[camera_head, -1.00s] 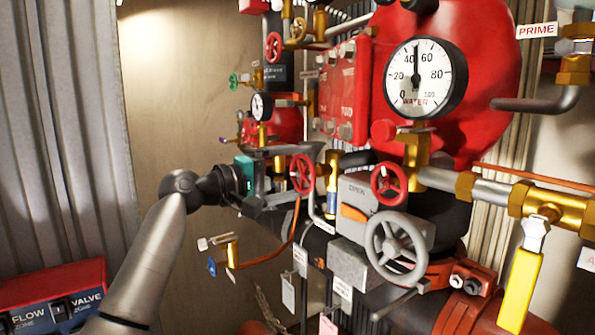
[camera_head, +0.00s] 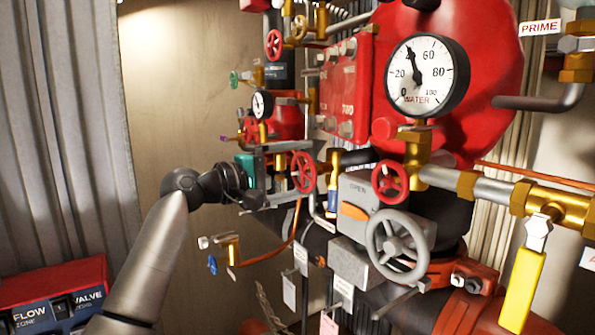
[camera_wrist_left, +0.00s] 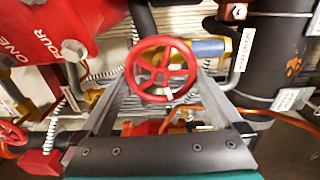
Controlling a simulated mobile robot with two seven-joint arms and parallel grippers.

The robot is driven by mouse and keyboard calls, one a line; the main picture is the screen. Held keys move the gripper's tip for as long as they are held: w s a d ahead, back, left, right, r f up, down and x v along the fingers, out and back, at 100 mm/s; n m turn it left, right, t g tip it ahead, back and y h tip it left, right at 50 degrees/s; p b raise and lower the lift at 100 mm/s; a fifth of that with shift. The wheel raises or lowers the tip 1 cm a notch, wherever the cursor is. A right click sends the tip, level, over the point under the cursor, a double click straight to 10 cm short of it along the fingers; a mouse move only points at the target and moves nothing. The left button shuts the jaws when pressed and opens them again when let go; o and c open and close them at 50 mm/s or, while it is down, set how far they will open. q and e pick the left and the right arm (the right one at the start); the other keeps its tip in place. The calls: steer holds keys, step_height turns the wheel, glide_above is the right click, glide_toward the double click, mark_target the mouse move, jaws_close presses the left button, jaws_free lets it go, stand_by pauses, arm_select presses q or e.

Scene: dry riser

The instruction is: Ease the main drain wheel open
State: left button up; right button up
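A red spoked handwheel (camera_head: 303,172) stands at the middle of the pipework in the head view, and I take it as the main drain wheel, though no label on it is readable. It also shows in the left wrist view (camera_wrist_left: 160,70). My left gripper (camera_head: 278,172) reaches it from the left. In the wrist view its two grey fingers lie along opposite sides of the rim and appear closed on it. My right gripper is out of view.
A second red wheel (camera_head: 389,183) and a larger grey wheel (camera_head: 400,246) are close on the right. A small brass valve with a blue handle (camera_head: 213,264) hangs below my left wrist. A yellow lever (camera_head: 520,290) is at the right. Open space lies left of the pipework.

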arm_select(q)
steer(key=shift+s+a+f, duration=0.1)
steer(key=shift+s+a, duration=0.1)
steer(key=shift+a, duration=0.05)
steer(key=b+v, duration=0.5)
steer(key=v, duration=0.9)
steer(key=shift+s+a, duration=0.2)
steer(key=shift+a, duration=0.1)
